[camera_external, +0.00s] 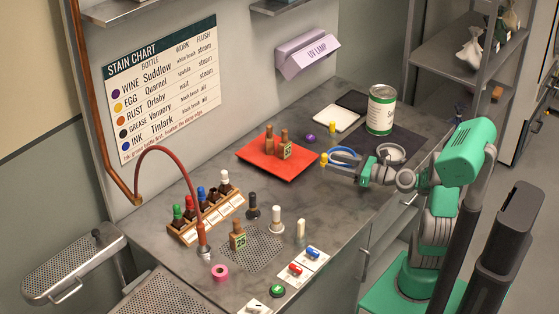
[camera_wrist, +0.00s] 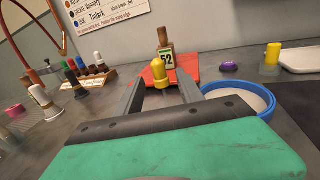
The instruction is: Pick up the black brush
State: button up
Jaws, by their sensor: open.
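The black brush (camera_external: 253,206) stands upright on the counter, just right of the bottle rack and behind the white brush. My gripper (camera_external: 333,160) is open, low over the counter's right part, well away to the right of the brush. A yellow-topped piece (camera_wrist: 161,72) shows between or just beyond my fingers; I cannot tell which. In the external view it stands at the gripper's tip (camera_external: 323,158).
A blue-rimmed dish (camera_wrist: 240,100) is close beside my gripper. The red mat (camera_external: 252,153) holds brown bottles. The white brush (camera_external: 277,220), bottle rack (camera_external: 207,222), red hose (camera_external: 178,152) and pink roll (camera_external: 220,272) surround the brush area. A large can (camera_external: 380,110) stands at the back right.

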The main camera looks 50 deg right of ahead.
aim_at(253, 204)
jog(key=shift+o, duration=0.5)
notch_tip(253, 204, up, 8)
jog(key=a, duration=0.1)
jog(key=w+a+n+g+y+p, duration=0.25)
jog(key=a+n+y+p, duration=0.5)
jog(key=a, duration=1.75)
jog(key=f+m, duration=0.2)
jog(key=f, duration=0.1)
jog(key=d+f+m+g+h+p, duration=0.1)
jog(key=f, duration=0.1)
jog(key=shift+s, duration=0.25)
jog(key=shift+f, duration=0.3)
jog(key=shift+w+a, duration=0.25)
jog(key=x, duration=0.7)
jog(key=shift+f, duration=0.25)
grip_shut()
